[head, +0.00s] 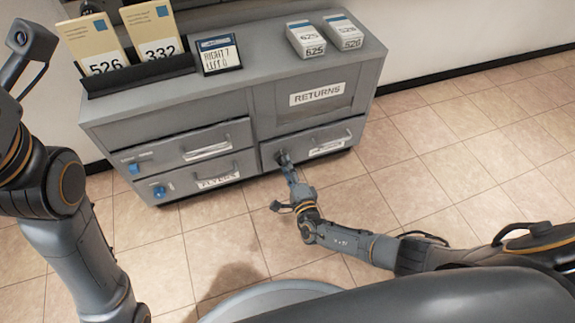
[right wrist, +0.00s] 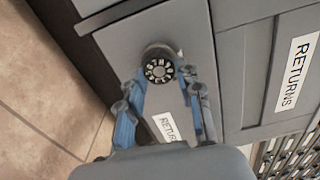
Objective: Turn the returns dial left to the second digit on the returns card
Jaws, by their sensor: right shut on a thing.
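The returns card (head: 219,54) stands on top of the grey cabinet and reads "RIGHT 7 LEFT 0". The returns dial, a round black knob with white digits, shows in the right wrist view (right wrist: 159,70) on the lower right drawer front (head: 312,143). My right gripper (head: 284,163) is shut on the dial, with one blue-grey finger on each side of it. The digits are turned and small, so I cannot tell the dial's setting. My left arm (head: 66,190) stands at the left; its gripper is not in view.
The cabinet (head: 150,107) has a RETURNS slot (head: 316,93) above this drawer. Two left drawers carry blue knobs (head: 159,191). Envelopes marked 526 (head: 100,45) and 332 (head: 153,35), and white boxes (head: 306,39), sit on top. The tiled floor (head: 430,150) is clear to the right.

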